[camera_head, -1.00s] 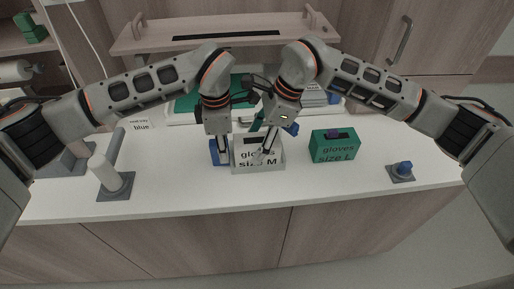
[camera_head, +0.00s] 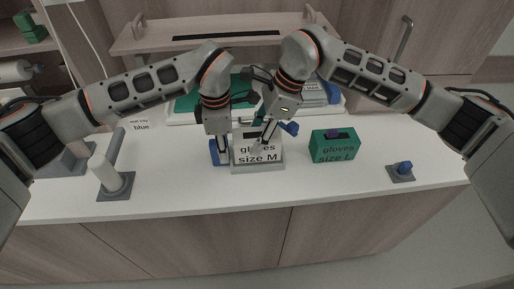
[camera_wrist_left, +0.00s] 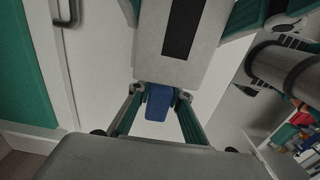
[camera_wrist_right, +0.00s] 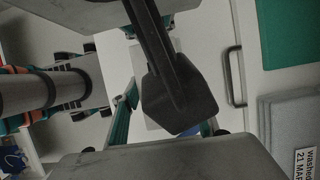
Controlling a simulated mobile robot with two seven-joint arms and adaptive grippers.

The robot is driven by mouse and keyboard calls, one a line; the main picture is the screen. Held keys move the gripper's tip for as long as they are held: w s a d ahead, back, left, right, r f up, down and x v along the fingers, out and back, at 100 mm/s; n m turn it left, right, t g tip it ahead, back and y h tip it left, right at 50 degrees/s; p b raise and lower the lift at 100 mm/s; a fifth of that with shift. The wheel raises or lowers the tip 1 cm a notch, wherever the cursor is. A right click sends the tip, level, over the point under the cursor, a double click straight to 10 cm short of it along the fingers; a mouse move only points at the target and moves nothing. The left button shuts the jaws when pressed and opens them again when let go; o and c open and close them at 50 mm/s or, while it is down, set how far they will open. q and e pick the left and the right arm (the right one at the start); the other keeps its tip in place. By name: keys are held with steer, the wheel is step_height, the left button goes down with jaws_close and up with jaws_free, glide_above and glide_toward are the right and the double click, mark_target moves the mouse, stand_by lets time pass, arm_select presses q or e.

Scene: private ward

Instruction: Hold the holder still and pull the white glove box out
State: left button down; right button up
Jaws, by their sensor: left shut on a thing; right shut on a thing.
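The white glove box (camera_head: 259,153), marked "gloves size M", stands upright in the pale grey holder (camera_head: 258,168) near the middle of the counter. The holder's low front rim shows below the lettering. My left gripper (camera_head: 223,160) is shut at the holder's left side on a blue tab (camera_head: 214,147). The tab (camera_wrist_left: 158,102) shows between the fingers in the left wrist view. My right gripper (camera_head: 258,146) is shut on the white box, its fingers reaching down in front of it. A dark part hides its grasp in the right wrist view.
A green box (camera_head: 334,148) marked "gloves size L" stands to the right. A grey base with a blue knob (camera_head: 403,168) is farther right. A white cylinder on a grey stand (camera_head: 107,174) is at the left. The front counter strip is clear.

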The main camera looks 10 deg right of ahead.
mark_target(251, 135)
steer(key=shift+r, duration=2.15)
steer(key=shift+r, duration=1.15)
arm_select(q)
steer(key=shift+f, duration=0.1)
arm_select(e)
steer(key=shift+r, duration=0.1)
